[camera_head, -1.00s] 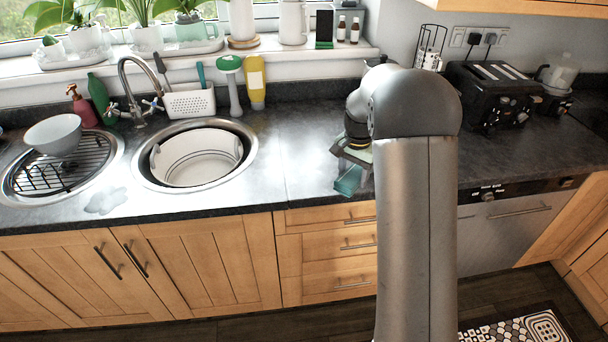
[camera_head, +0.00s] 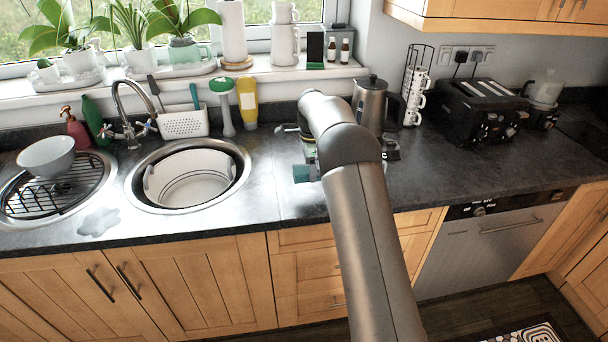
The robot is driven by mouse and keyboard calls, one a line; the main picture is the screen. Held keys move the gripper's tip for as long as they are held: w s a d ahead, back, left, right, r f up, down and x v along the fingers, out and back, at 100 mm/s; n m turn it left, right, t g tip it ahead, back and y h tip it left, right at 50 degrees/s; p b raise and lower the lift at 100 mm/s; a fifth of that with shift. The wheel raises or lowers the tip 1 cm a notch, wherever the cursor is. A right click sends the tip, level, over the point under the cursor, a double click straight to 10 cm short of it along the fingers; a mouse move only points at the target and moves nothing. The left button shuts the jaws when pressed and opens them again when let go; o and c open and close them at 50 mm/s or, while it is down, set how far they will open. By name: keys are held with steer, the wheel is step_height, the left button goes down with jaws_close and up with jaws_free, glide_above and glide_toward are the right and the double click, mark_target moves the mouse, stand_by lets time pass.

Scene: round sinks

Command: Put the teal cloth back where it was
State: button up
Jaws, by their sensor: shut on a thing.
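The teal cloth (camera_head: 301,173) shows as a small patch above the worktop, to the right of the right-hand sink. My gripper (camera_head: 308,165) is shut on the cloth, mostly hidden behind my own arm. I cannot tell whether the cloth touches the worktop. Much of the cloth is hidden by the gripper and arm.
The right sink (camera_head: 246,190) holds a white basin (camera_head: 188,180). A left sink has a rack and grey bowl (camera_head: 47,156). A kettle (camera_head: 371,102), mug rack (camera_head: 414,95) and black toaster (camera_head: 484,110) stand on the right. Worktop between sink and arm is clear.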

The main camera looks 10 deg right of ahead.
mark_target(304, 165)
steer(key=w+a+f, duration=0.1)
steer(key=w+f, duration=0.1)
steer(key=shift+a+f+p, duration=0.35)
steer(key=shift+f+p, duration=0.35)
steer(key=shift+f, duration=1.35)
steer(key=shift+f, duration=0.15)
steer(key=o, duration=1)
